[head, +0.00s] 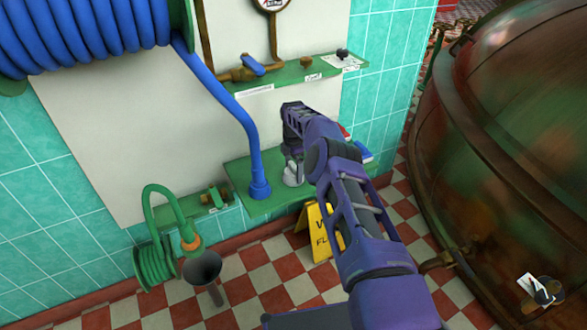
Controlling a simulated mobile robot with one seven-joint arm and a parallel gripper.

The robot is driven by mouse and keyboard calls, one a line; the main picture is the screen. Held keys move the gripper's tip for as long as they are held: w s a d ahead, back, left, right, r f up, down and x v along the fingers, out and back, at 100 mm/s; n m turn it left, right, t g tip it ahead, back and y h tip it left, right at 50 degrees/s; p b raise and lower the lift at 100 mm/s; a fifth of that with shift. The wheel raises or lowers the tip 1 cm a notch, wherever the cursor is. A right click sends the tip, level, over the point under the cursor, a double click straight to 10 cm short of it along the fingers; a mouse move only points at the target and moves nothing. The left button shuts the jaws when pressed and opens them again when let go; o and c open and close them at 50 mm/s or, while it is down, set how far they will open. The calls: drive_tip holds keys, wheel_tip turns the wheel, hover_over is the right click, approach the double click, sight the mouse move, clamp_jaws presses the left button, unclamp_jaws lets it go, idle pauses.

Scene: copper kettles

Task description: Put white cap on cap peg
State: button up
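My gripper (293,158) reaches down over the lower green shelf (245,200) on the tiled wall. A small whitish object (292,180), which looks like the white cap, is at the shelf directly below my gripper. It is partly hidden by the gripper and arm. I cannot tell whether the fingers touch it or are closed on it. The upper green shelf (280,83) carries a brown knob (306,62) and a black knob (343,54) near small labels. I cannot tell which part is the cap peg.
A blue hose (225,105) runs from its reel to the lower shelf, left of my gripper. Red and blue items (362,152) lie right of my arm. A yellow floor sign (318,232) stands below. A large copper kettle (510,150) fills the right.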

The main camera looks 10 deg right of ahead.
wheel_tip(320, 180, up, 18)
drive_tip(key=p, duration=0.2)
drive_tip(key=shift+f, duration=0.25)
